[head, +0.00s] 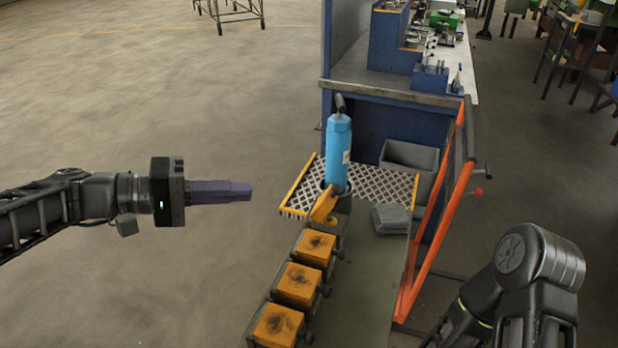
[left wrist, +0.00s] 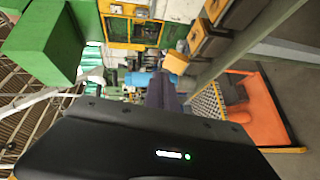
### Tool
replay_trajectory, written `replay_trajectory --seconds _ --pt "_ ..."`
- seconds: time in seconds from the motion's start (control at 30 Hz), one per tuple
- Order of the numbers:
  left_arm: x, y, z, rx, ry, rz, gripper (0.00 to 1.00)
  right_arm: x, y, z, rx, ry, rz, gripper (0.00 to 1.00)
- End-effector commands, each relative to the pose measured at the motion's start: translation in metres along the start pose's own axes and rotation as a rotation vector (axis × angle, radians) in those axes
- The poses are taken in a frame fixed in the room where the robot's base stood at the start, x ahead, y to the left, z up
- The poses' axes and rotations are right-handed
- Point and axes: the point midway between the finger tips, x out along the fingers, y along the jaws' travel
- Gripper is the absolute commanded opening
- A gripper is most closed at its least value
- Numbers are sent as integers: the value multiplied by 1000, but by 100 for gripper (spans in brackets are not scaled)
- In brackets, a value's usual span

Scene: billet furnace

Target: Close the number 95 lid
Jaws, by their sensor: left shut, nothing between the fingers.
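A row of furnace boxes runs up the middle of the head view. Three orange lids with dark scorch marks lie flat: the near one (head: 279,325), the middle one (head: 298,284) and the far one (head: 315,247). Beyond them a yellow-orange lid (head: 323,207) stands raised and tilted. No number is legible, so I cannot tell which lid is 95. My left gripper (head: 249,190), with purple fingers, is shut and empty, left of the raised lid and apart from it. Its fingers also show in the left wrist view (left wrist: 162,92). My right gripper is out of view.
A blue cylinder (head: 338,155) stands upright just behind the raised lid, by a metal grating (head: 378,182). A grey block (head: 391,218) lies to the right. An orange frame (head: 440,215) stands farther right. The floor at left is clear.

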Motion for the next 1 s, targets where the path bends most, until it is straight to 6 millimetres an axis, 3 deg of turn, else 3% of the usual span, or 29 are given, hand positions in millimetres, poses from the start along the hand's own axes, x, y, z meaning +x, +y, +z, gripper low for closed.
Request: replay_trajectory --seconds 0.57,0.77,1.0 --pt "10 1 2 31 -8 1 0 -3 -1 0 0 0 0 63" --pt "38 2 2 29 -10 0 0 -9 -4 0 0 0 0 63" --pt "87 2 3 29 -11 -1 0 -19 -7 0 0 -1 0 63"
